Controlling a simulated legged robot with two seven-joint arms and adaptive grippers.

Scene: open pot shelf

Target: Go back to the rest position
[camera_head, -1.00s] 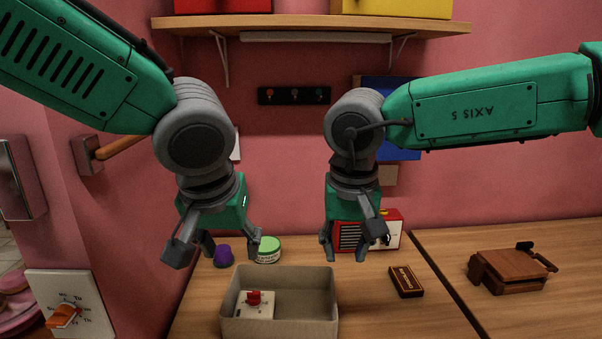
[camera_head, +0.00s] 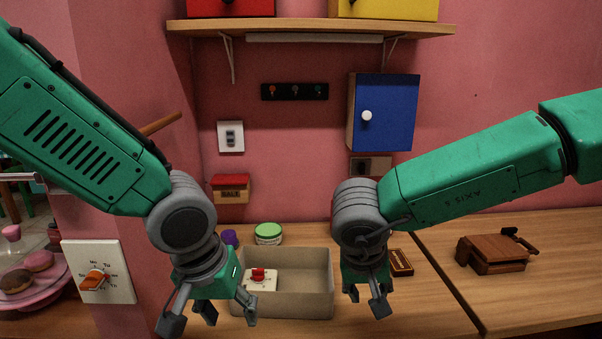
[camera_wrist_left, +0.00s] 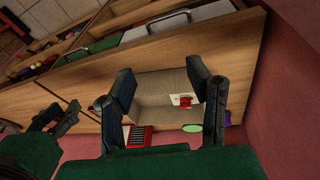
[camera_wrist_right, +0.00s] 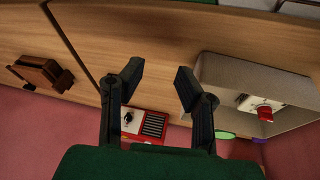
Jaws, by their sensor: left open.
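My left gripper (camera_head: 208,318) hangs over the table at the left of the grey bin. Its fingers are apart with nothing between them, as the left wrist view shows too (camera_wrist_left: 160,85). My right gripper (camera_head: 364,305) hangs just right of the grey bin. Its fingers are apart and empty in the right wrist view (camera_wrist_right: 154,82). The open grey bin (camera_head: 305,285) holds a white block with a red knob (camera_head: 260,279). My right arm hides most of the red and white device, which shows in the right wrist view (camera_wrist_right: 146,123).
A green-lidded jar (camera_head: 268,234) and a purple item (camera_head: 230,238) stand behind the bin. A wooden object (camera_head: 495,254) sits on the right table. A blue cabinet (camera_head: 385,112) and a shelf (camera_head: 310,27) are on the wall.

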